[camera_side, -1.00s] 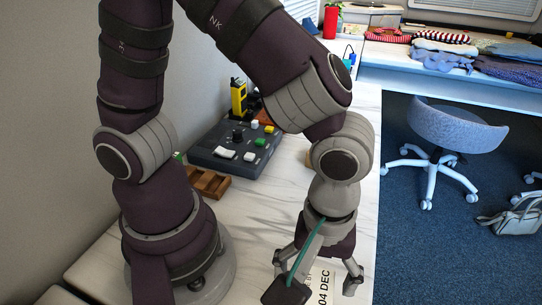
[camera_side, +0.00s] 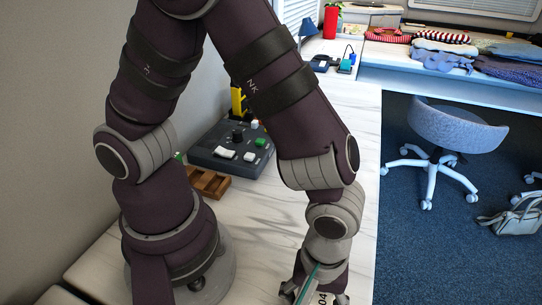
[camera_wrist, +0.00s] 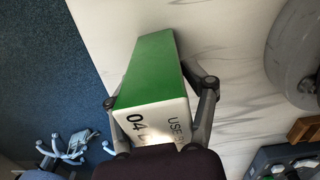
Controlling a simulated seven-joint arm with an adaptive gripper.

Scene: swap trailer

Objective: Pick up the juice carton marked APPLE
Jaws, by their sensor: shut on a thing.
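A carton (camera_wrist: 150,75) with a green face and a white face fills the middle of the wrist view. The white face carries print reading "04" and "USE B", partly cut off by my wrist. No APPLE mark shows. My gripper (camera_wrist: 160,92) is shut on the carton, one finger at each side. In the side view my gripper (camera_side: 315,294) is at the bottom edge, its tips cut off. Whether the carton touches the table cannot be told.
A grey control box (camera_side: 232,148) with buttons and a brown wooden tray (camera_side: 208,183) stand behind on the white marble table (camera_side: 350,120). The table's edge drops to blue carpet at right, with a chair (camera_side: 445,128). A red container (camera_side: 331,20) stands far back.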

